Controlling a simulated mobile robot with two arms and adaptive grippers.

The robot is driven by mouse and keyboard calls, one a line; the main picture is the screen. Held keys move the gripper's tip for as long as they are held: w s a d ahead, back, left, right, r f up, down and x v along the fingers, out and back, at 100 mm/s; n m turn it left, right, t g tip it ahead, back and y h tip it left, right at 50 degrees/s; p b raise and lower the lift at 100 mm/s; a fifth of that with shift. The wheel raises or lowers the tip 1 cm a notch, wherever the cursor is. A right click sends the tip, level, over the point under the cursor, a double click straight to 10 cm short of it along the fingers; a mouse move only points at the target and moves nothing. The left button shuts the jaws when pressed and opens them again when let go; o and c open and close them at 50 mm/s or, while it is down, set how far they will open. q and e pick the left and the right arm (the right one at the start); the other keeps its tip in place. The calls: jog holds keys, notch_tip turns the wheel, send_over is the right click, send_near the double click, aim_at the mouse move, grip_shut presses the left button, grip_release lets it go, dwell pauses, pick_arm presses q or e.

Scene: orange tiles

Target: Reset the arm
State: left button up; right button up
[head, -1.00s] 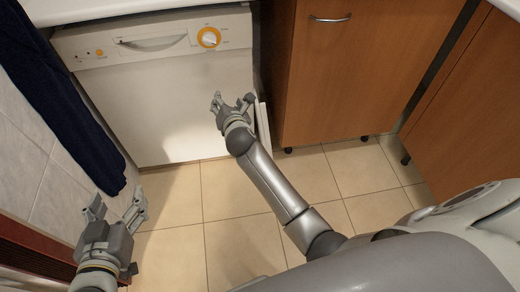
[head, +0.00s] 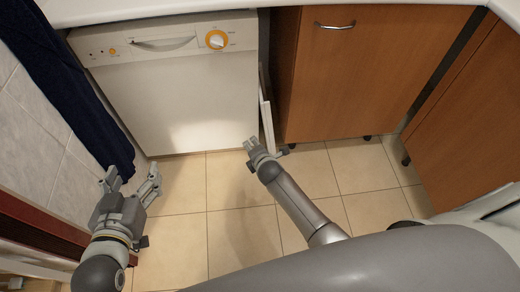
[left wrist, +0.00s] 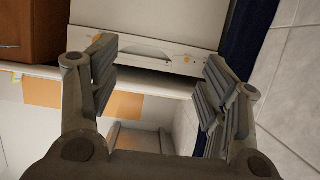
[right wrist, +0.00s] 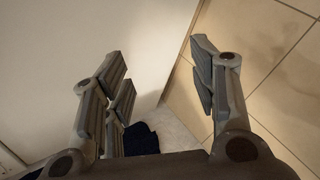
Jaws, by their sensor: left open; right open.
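My left gripper (head: 132,186) is open and empty at the left of the head view, above the floor beside the tiled wall. Its spread fingers also show in the left wrist view (left wrist: 160,85), with nothing between them.
A closed white dishwasher (head: 170,100) stands under the counter. A dark blue cloth (head: 70,85) hangs at the left wall. A wooden cabinet (head: 365,80) stands to the right, with a thin white panel (head: 266,115) beside it. The tiled floor (head: 235,235) is mostly clear.

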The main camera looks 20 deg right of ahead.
jog(key=shift+s+d+f, duration=0.1)
jog(key=shift+s+f, duration=0.3)
